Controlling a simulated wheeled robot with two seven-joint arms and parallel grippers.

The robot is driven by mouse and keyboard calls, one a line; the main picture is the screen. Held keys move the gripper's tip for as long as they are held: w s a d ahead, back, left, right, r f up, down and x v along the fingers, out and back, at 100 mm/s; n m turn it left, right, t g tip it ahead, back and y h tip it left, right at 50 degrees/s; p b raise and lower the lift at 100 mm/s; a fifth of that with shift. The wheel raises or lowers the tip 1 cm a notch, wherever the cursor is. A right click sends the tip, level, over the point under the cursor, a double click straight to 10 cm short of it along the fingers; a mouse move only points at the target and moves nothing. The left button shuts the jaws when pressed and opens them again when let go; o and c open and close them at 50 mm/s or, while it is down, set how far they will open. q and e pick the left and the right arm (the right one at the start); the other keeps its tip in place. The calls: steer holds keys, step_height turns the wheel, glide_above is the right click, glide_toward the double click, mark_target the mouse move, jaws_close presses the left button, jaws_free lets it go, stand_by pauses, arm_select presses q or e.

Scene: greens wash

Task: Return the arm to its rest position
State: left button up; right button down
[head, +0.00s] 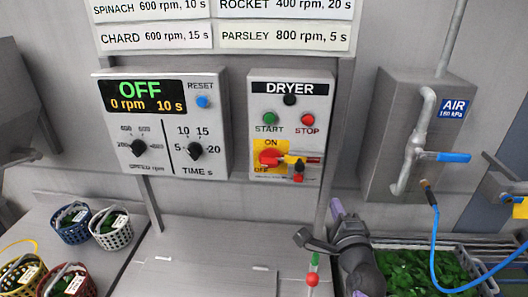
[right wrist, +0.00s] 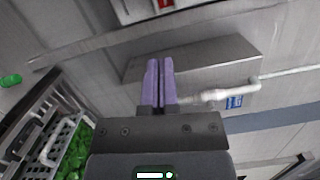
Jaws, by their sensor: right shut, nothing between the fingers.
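My right gripper (head: 338,208) shows at the bottom centre-right of the head view, its purple fingertips up, in front of the wall and left of the grey air box (head: 400,160). My dark right arm runs down from it out of the frame. In the right wrist view the two purple fingers (right wrist: 158,82) lie side by side, shut, with nothing between them. The air box shows behind them there. My left gripper is in neither view.
The control panel (head: 160,122) reads OFF, 0 rpm, 10 s. The dryer panel (head: 289,124) is beside it. Several small baskets (head: 112,238) stand at the left. A crate of greens (head: 472,272) and a blue hose (head: 437,245) are close right of my right arm.

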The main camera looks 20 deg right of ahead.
steer(key=s+a+f+n+g+y, duration=0.2)
steer(key=a+f+n+g+y, duration=0.1)
steer(key=a+n, duration=0.35)
steer(key=s+a+f+n+g+y, duration=0.25)
steer(key=a+n+y, duration=0.2)
steer(key=n, duration=0.25)
steer(key=s+a+f+n+g+h, duration=0.1)
steer(key=s+a+f+n+g, duration=0.25)
steer(key=s+n, duration=0.35)
steer(key=s+a+f+n+g, duration=0.3)
steer(key=s+n+g, duration=0.2)
steer(key=s, duration=0.4)
step_height(320, 180, down, 30)
steer(key=s+g+b, duration=0.1)
steer(key=s+b, duration=0.2)
steer(key=b, duration=0.9)
steer(key=s+d+f+g+b, duration=0.1)
steer(key=s+d+f+b, duration=0.2)
steer(key=s+f+b, duration=0.5)
steer(key=s+f, duration=0.5)
steer(key=f, duration=0.5)
steer(key=shift+f+g+h+b, duration=0.35)
steer(key=shift+f+g, duration=0.05)
